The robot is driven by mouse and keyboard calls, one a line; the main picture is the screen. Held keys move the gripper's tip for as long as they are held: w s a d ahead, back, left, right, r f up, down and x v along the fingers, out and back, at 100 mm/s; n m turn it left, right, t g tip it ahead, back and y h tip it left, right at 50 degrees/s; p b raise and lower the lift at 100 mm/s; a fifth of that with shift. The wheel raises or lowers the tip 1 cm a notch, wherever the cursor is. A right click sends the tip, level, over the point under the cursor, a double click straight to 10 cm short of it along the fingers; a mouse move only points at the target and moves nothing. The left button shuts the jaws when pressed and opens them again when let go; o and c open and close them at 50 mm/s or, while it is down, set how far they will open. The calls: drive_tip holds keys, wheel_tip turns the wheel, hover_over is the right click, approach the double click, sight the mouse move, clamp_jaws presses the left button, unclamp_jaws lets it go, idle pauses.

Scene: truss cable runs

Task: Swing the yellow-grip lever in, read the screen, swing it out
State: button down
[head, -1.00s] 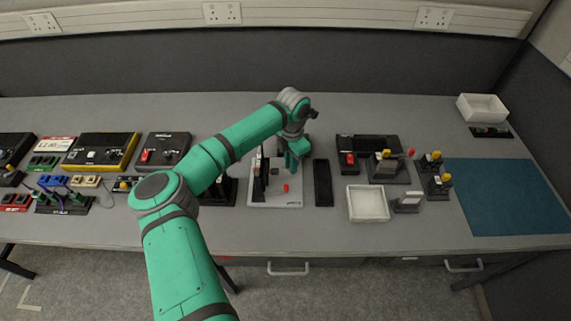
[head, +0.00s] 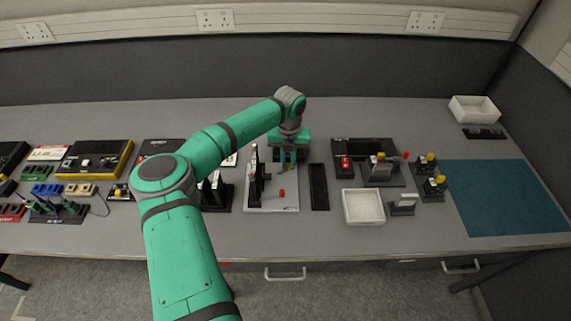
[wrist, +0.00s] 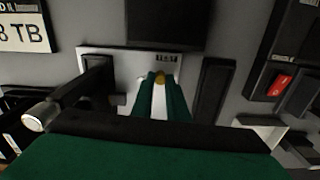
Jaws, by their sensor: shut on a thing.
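The test fixture has a pale plate (head: 262,201) with a black upright (head: 256,180) on its left and a red knob (head: 281,193) near its front. My gripper (head: 287,166) points down at the back right part of the plate. In the wrist view my gripper (wrist: 159,80) has its green fingers shut on the yellow grip (wrist: 160,77), which shows between the tips. The rest of the lever is hidden by the fingers. A dark screen-like panel (wrist: 166,22) lies just past the plate in the wrist view; no reading shows on it.
A black tray (head: 319,187) stands close to the right of the plate. Further right are a white bin (head: 363,207), a black unit with a red switch (head: 344,163) and several yellow-knobbed blocks. A blue mat (head: 505,198) lies at the far right.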

drive_tip(key=n, duration=0.1)
drive_tip(key=w+n, duration=0.1)
drive_tip(key=n, duration=0.1)
drive_tip(key=shift+w+a+r+n, duration=0.1)
drive_tip(key=shift+w+a+n, duration=0.2)
drive_tip(key=shift+n, duration=0.4)
drive_tip(key=shift+a, duration=0.2)
drive_tip(key=shift+s+d, duration=0.1)
drive_tip(key=shift+d, duration=0.3)
drive_tip(key=c, duration=1.7)
unclamp_jaws()
drive_tip(key=shift+s+a, duration=0.1)
drive_tip(key=shift+a, duration=0.05)
